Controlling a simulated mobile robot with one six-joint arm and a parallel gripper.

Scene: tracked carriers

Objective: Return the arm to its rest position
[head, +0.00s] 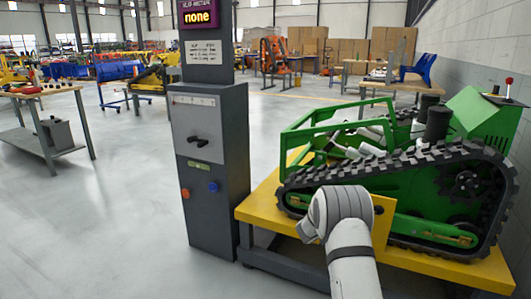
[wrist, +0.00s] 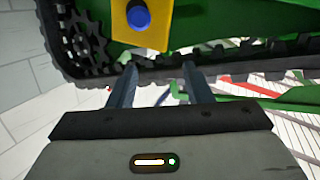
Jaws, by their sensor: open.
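My arm (head: 345,240) reaches up from the bottom of the head view, in front of the green tracked carrier (head: 400,188). My gripper (wrist: 158,78) shows in the wrist view, its two dark fingers apart with nothing held between them. In the head view I cannot make the fingers out. Beyond the fingertips in the wrist view are the carrier's black track (wrist: 228,58) and a yellow plate (wrist: 158,38) with a blue round button (wrist: 139,16). I cannot tell whether the fingers touch anything.
The carrier stands on a yellow-topped platform (head: 262,208). Left of it is a grey console (head: 218,215) with levers, an orange and a blue button, and a display (head: 199,16) reading "none". A workbench (head: 45,95) stands far left. The floor (head: 110,235) at left is clear.

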